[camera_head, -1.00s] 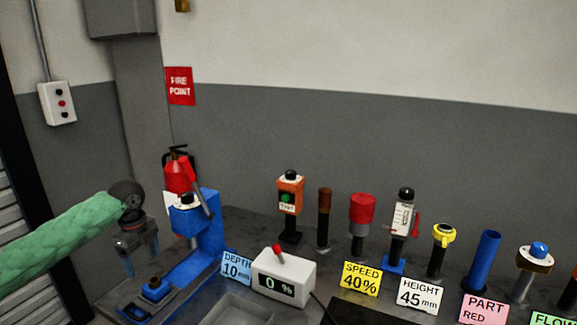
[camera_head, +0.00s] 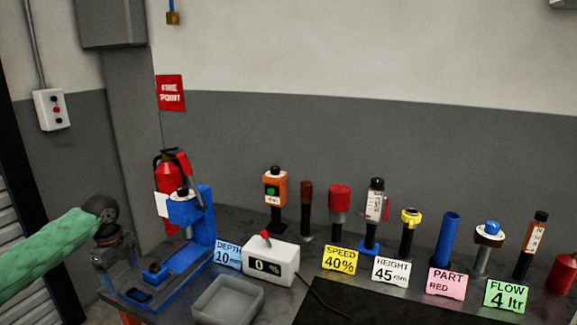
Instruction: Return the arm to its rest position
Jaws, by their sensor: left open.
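My left arm, in a green sleeve, comes in from the left edge. Its left gripper (camera_head: 120,283) points down with its two fingers apart and nothing between them. It hangs beside the left end of the blue press (camera_head: 203,225), close to the press base; whether they touch I cannot tell. The press has a red-tipped lever and stands at the left end of the dark bench. My right gripper is not in view.
A grey tray (camera_head: 228,301) and a white control box reading 0 % (camera_head: 272,262) lie right of the press. Several upright tools and coloured signs, such as the yellow speed sign (camera_head: 340,260), line the bench. A fire extinguisher (camera_head: 168,184) stands behind the press.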

